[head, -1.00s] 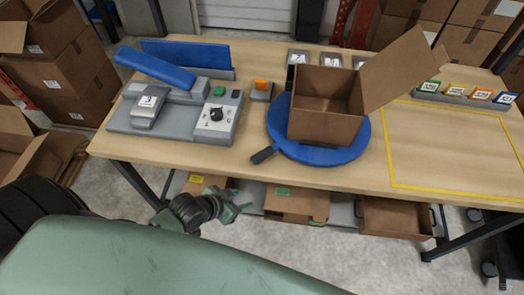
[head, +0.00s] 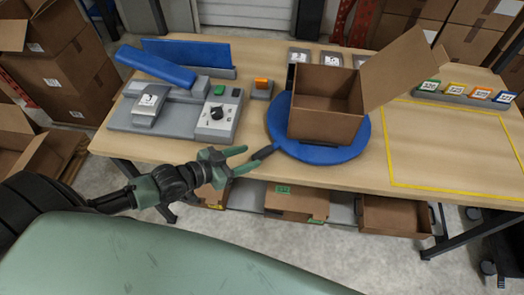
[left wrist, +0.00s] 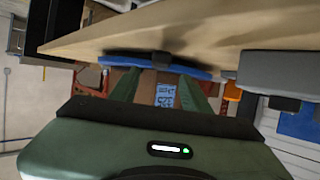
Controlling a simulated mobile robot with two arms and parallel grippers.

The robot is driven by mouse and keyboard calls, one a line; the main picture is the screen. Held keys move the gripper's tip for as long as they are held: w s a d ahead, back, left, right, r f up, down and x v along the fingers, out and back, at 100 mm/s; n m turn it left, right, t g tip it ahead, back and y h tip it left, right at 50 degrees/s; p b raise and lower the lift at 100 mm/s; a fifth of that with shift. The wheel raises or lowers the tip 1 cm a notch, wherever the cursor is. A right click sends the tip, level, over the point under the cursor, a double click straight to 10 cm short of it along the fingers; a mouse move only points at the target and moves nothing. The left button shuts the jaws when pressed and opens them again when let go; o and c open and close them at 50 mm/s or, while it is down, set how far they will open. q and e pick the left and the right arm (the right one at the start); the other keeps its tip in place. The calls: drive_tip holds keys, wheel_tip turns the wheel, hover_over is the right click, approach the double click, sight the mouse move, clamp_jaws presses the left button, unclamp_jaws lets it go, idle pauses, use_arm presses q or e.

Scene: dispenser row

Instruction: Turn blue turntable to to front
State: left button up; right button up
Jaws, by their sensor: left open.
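The blue turntable (head: 345,153) lies on the table, with an open cardboard box (head: 325,120) standing on it. I cannot tell whether the fingers touch the handle. My right gripper is not in view.
A grey device with a dial (head: 216,115) and a blue bar stands on the left of the table. An orange switch (head: 262,85) sits beside the turntable. A yellow-outlined area (head: 455,150) at right is clear. Cardboard boxes (head: 297,203) sit on the shelf below.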

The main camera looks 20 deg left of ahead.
sight(261, 152)
use_arm(q)
drive_tip(key=x, duration=0.6)
drive_tip(key=shift+w+d+f, duration=0.15)
clamp_jaws()
idle(1.3)
